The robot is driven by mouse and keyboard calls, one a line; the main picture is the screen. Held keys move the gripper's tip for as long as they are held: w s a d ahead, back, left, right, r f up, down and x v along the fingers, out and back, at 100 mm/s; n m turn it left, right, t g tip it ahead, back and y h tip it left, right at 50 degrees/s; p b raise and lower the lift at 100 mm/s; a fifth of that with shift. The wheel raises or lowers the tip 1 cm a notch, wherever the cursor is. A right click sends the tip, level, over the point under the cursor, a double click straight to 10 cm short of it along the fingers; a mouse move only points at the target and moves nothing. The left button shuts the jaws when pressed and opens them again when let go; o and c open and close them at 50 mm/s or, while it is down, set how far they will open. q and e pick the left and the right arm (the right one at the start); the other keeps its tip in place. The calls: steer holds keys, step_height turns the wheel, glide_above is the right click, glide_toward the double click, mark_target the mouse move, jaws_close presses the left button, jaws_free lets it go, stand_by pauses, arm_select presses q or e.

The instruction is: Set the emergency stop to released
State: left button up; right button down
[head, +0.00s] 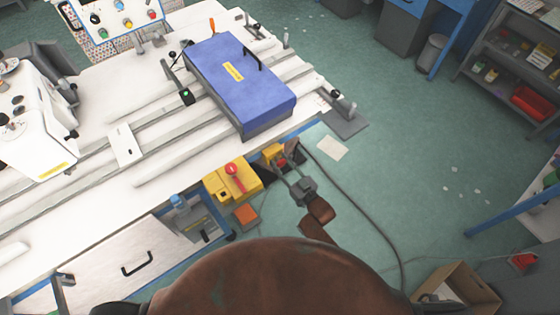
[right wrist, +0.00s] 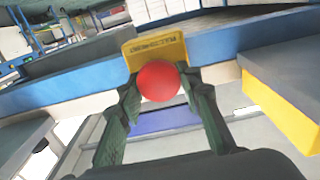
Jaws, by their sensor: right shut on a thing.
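The emergency stop is a red mushroom button (right wrist: 158,80) on a small yellow box (right wrist: 160,48) at the table's front edge. In the head view the yellow box (head: 271,152) is partly hidden by my gripper, and only a bit of the red button (head: 281,162) shows. My right gripper (head: 287,158) reaches it from the front. In the right wrist view its two dark fingers (right wrist: 158,92) stand on either side of the red button, shut on it. My left gripper is not in view.
Left of the stop, a larger yellow box (head: 221,187) carries a red rotary handle (head: 235,175). An orange block (head: 246,214) sits below it. A blue case (head: 240,80) lies on rails above. A black cable runs along the floor at right, where much floor is clear.

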steer(key=shift+d+f, duration=0.1)
steer(key=shift+f, duration=0.05)
steer(key=c, duration=1.6)
jaws_free()
steer(key=shift+s+d, duration=0.1)
steer(key=shift+s, duration=0.05)
steer(key=shift+o, duration=1)
steer(key=v, duration=1.1)
steer(key=shift+s+d, duration=0.15)
steer(key=shift+s, duration=0.2)
